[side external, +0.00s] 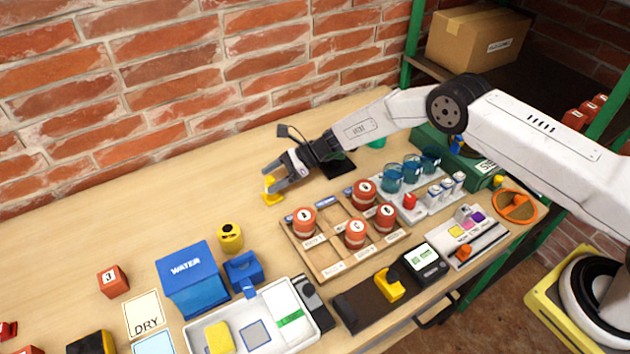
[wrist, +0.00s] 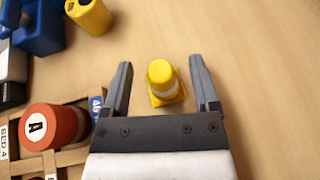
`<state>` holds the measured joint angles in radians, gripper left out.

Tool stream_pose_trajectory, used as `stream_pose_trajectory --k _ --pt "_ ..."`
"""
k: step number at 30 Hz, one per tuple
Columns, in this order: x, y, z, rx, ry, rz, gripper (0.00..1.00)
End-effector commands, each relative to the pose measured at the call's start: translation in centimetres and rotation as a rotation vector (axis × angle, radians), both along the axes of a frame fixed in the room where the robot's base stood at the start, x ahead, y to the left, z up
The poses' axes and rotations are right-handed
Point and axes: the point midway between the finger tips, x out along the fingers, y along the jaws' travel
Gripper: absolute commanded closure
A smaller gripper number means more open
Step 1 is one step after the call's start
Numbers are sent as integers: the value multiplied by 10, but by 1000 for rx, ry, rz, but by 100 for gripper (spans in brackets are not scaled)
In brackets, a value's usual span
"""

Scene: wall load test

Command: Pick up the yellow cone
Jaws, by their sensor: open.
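The yellow cone (wrist: 161,78) stands on the wooden table in the wrist view. It has a square yellow base and a pale band around its middle. My gripper (wrist: 160,82) is open, with one finger on each side of the cone and a gap to each. In the side external view my gripper (side external: 272,178) is low over the table near the brick wall, and the cone (side external: 270,190) shows partly below and between its fingers. The fingers hide part of the cone there.
A yellow canister (side external: 230,238), a blue WATER box (side external: 190,278) and a white tray (side external: 190,335) stand nearer the front. The table left of the cone is clear.

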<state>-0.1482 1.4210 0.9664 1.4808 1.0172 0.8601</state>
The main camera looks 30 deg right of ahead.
Motion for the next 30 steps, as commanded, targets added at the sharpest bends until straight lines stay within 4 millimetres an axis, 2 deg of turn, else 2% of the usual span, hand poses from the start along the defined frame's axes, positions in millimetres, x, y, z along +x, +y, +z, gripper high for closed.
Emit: stream_pose_trajectory --k 9,11,15,17,30 --pt "0 0 0 0 0 0 22" --pt "0 0 0 0 0 0 38" --pt "0 0 0 0 0 0 83" --pt "0 0 0 0 0 0 100" --pt "0 0 3 0 -1 0 100"
